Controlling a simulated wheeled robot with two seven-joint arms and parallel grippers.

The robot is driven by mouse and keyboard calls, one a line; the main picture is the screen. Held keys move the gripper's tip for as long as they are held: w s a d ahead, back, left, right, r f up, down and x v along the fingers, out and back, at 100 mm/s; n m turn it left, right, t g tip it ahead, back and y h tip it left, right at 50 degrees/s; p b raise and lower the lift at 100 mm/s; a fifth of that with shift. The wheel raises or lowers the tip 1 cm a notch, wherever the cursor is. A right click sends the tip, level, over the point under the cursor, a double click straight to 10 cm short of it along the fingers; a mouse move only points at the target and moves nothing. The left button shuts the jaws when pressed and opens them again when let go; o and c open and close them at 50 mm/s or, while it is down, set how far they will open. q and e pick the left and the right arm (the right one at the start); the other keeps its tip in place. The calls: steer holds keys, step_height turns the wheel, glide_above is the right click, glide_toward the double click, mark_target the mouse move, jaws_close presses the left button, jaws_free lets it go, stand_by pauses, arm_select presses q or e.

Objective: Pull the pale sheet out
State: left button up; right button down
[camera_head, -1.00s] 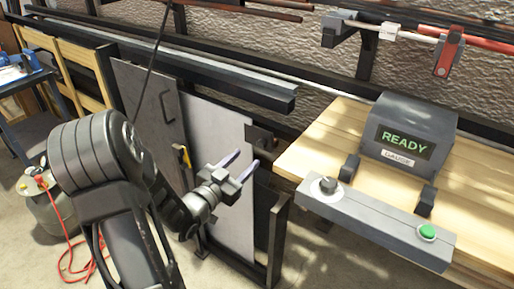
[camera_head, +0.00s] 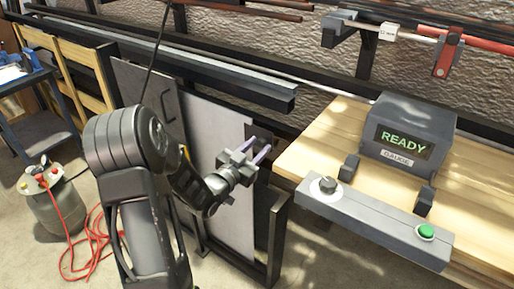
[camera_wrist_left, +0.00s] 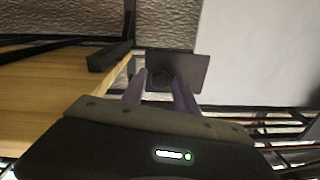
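My right gripper is not in view.
A wooden bench (camera_head: 330,130) with a grey gauge box (camera_head: 412,125) reading READY and a control bar (camera_head: 372,218) stands to the right. Rack bars (camera_head: 200,68) run above the sheets. A canister (camera_head: 55,205) with a red hose is on the floor at left.

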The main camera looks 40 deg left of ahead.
arm_select(q)
jaws_close()
stand_by(1.1)
